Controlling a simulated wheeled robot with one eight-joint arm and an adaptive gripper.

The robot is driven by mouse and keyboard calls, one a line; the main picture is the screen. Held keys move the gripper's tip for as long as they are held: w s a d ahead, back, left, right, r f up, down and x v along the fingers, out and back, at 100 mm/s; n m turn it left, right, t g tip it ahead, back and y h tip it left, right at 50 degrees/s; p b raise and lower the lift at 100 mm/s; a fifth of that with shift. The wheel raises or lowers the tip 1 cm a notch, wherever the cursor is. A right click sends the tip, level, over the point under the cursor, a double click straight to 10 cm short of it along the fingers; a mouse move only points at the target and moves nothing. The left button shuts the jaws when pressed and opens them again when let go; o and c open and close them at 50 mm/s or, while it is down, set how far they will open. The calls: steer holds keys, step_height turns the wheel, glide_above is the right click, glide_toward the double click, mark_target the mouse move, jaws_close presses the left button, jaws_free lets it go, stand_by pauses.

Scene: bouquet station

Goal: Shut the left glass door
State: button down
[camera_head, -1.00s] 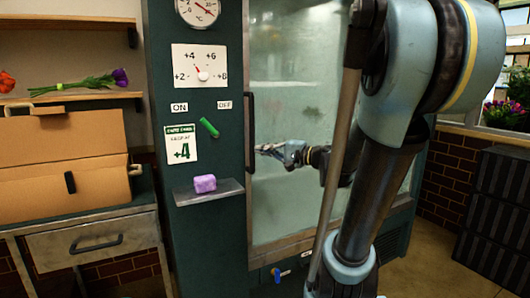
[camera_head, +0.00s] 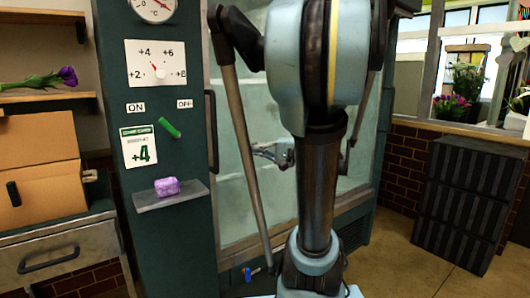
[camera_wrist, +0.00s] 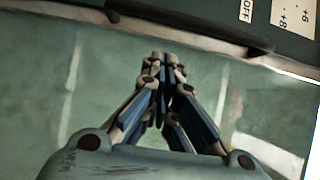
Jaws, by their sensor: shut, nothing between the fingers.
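The left glass door (camera_head: 235,175) of the green cabinet is partly hidden behind my arm in the head view. Its dark vertical handle (camera_head: 211,130) is at the door's left edge, beside the control panel. My gripper (camera_head: 256,149) is in front of the glass, a little right of the handle. In the wrist view my gripper (camera_wrist: 160,58) has its fingertips together and holds nothing. It points toward the door's frame edge, and the dark handle (camera_wrist: 185,25) runs across the top there. The glass (camera_wrist: 45,85) fills most of that view. I cannot tell whether the fingertips touch the door.
The control panel holds a dial (camera_head: 155,63), a green switch (camera_head: 170,128) and a small shelf (camera_head: 185,197) with a purple block (camera_head: 166,187). Dark stacked crates (camera_head: 465,200) stand at the right. A cardboard box (camera_head: 45,170) is at the left. Floor is clear before the crates.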

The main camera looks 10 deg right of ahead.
steer(key=shift+v, duration=2.2)
steer(key=s+a+f+n+g+h, duration=0.1)
steer(key=s+a+f+g+h, duration=0.2)
steer(key=f, duration=0.5)
steer(key=s+a+f+n+g+h, duration=0.1)
steer(key=s+f+g+h, duration=0.1)
steer(key=s+f+h, duration=0.45)
steer(key=s+d+f+n+g+h, duration=0.1)
steer(key=s+d+f+n+h, duration=0.2)
steer(key=d+f, duration=0.7)
steer(key=s+d+h, duration=0.1)
steer(key=s+h, duration=0.1)
steer(key=h, duration=0.1)
steer(key=shift+s+d+n, duration=0.25)
steer(key=shift+d+n, duration=0.05)
steer(key=shift+n, duration=0.1)
steer(key=shift+w+f, duration=0.25)
steer(key=shift+w, duration=0.2)
